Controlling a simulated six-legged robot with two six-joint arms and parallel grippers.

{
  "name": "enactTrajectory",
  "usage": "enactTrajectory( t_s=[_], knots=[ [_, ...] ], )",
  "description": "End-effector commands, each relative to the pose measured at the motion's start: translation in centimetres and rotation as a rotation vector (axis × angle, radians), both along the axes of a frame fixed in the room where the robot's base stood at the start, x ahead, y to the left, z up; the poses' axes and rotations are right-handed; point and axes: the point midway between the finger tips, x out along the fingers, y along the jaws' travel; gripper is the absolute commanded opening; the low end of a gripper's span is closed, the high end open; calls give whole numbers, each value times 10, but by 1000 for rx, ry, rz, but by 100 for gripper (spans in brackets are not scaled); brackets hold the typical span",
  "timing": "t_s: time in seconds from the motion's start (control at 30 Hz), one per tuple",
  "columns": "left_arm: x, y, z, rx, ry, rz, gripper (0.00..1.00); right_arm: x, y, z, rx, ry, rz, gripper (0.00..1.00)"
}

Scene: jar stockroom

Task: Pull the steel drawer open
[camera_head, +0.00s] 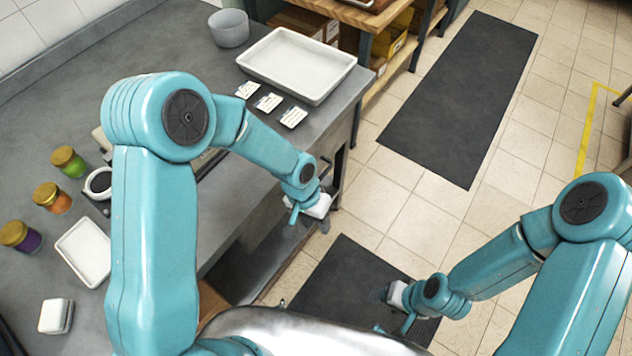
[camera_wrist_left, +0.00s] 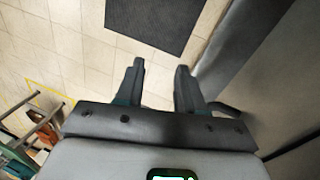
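The steel drawer appears to be part of the grey counter's front, which is seen steeply from above in the head view, so its face and handle are hard to make out there. In the left wrist view a grey steel front (camera_wrist_left: 238,55) runs along the right side, with a dark bar like a handle (camera_wrist_left: 230,108) just right of the fingers. My left gripper (camera_head: 312,221) hangs beside the counter's front edge; in the wrist view its two fingers (camera_wrist_left: 160,70) are apart with nothing between them. My right gripper (camera_head: 388,295) is over the dark floor mat, its fingers too dark to read.
The grey counter (camera_head: 215,215) carries a white tray (camera_head: 297,65), a grey bowl (camera_head: 229,28), small label cards (camera_head: 268,102), several gold-lidded jars (camera_head: 52,198) and a smaller white tray (camera_head: 84,252). Dark mats (camera_head: 460,95) lie on the tiled floor. The floor in front is open.

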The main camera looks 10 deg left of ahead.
Motion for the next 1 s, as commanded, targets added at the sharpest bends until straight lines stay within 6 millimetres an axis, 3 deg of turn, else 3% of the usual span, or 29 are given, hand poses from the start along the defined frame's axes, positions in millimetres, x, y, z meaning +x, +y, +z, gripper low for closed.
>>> enactTrajectory(
  t_s=[0.27,0.4,0.5,0.6,0.77,1.0],
  knots=[
    [49,-4,56,152,-56,-112,38,0,0,-16,0,0,0,59],
    [73,-4,107,273,-101,-146,38,0,0,-25,0,0,0,59],
    [83,-2,140,347,-125,-146,38,0,0,-29,0,0,0,59],
    [86,0,159,388,-135,-142,38,0,0,-30,0,0,0,59],
    [88,3,155,405,-135,-139,38,0,0,-30,0,0,0,59],
    [90,12,104,403,-130,-140,38,0,0,-30,0,0,0,59]
  ],
)
